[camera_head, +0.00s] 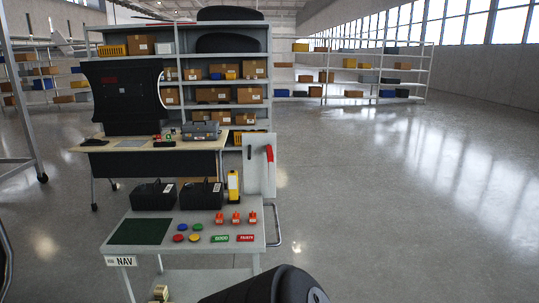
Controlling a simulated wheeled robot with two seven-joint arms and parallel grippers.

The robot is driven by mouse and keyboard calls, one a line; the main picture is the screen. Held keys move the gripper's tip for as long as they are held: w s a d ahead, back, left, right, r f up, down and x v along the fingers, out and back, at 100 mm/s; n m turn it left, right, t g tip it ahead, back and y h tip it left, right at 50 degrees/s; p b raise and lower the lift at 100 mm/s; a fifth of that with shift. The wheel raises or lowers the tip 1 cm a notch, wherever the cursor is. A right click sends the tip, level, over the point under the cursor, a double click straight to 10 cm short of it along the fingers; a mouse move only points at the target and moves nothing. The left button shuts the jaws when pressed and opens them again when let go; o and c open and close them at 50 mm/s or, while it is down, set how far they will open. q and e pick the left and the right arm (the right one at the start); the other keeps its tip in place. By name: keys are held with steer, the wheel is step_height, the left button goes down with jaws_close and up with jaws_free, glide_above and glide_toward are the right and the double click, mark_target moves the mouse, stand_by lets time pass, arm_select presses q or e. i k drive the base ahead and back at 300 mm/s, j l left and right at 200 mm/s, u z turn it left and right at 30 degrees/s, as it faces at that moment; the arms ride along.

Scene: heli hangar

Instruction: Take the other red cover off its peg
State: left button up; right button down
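A long red cover (269,155) hangs near the top right of an upright pale panel (258,180) at the back right of the cart. A small dark mark or peg (249,151) shows at the panel's upper left with no red cover on it. The peg behind the red cover is too small to make out. Neither of my grippers is in view.
The grey cart (190,258) bears two black cases (153,195), a yellow item (233,186), a green mat (142,231), coloured discs, small red-orange pieces and red and green tags. A workbench (130,146) and shelving stand behind. Floor to the right is clear.

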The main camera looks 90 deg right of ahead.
mark_target(268, 148)
steer(key=z, duration=2.8)
